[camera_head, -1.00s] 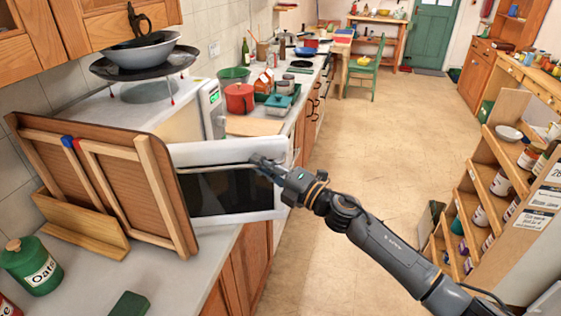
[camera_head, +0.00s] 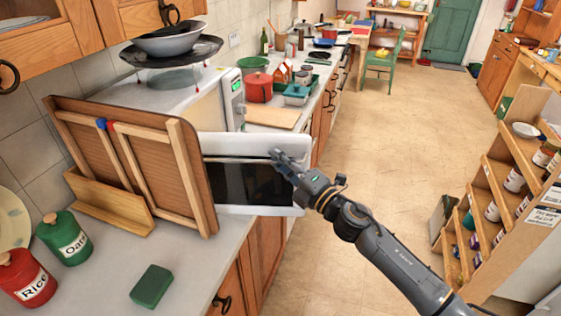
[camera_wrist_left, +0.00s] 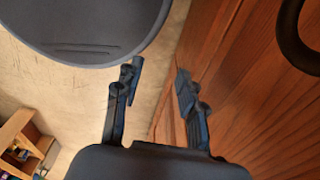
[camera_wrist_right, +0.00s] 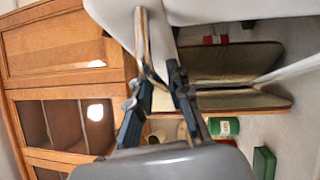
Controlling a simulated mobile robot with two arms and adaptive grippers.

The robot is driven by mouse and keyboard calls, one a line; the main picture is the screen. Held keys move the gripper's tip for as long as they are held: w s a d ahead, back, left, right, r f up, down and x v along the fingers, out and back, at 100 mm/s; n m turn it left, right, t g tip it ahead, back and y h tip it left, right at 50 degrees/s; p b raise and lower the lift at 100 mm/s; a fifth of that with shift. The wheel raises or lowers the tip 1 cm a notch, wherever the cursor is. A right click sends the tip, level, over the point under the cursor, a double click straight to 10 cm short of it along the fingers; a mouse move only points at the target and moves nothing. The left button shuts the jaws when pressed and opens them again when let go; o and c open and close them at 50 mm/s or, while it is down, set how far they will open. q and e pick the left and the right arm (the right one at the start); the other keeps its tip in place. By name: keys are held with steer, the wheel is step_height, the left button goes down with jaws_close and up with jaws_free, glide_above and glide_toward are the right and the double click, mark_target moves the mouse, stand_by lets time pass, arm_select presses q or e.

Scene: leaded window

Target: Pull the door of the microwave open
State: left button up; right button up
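The microwave (camera_head: 194,97) stands on the counter against the tiled wall, a pan and a bowl above it. Its white-framed door (camera_head: 230,145) with a dark window stands swung wide open, towards me; its left part is hidden behind a wooden rack. My right gripper (camera_head: 281,160) is at the door's upper right part. In the right wrist view the door's metal handle bar (camera_wrist_right: 141,38) runs between the fingers (camera_wrist_right: 158,75), which look closed on it. In the left wrist view my left gripper (camera_wrist_left: 155,80) is open and empty, beside a wooden cabinet front (camera_wrist_left: 255,90), above the floor.
The wooden rack (camera_head: 183,165) stands on the counter close to the door. A green oats tin (camera_head: 65,240), a red rice tin (camera_head: 25,280) and a green block (camera_head: 151,286) are nearer. Stepped shelves (camera_head: 490,215) stand at the right. The floor between is clear.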

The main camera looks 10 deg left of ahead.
arm_select(q)
steer(key=shift+a, duration=0.15)
arm_select(e)
steer(key=shift+f, duration=0.1)
arm_select(q)
steer(key=shift+s, duration=0.1)
arm_select(e)
steer(key=v, duration=1.2)
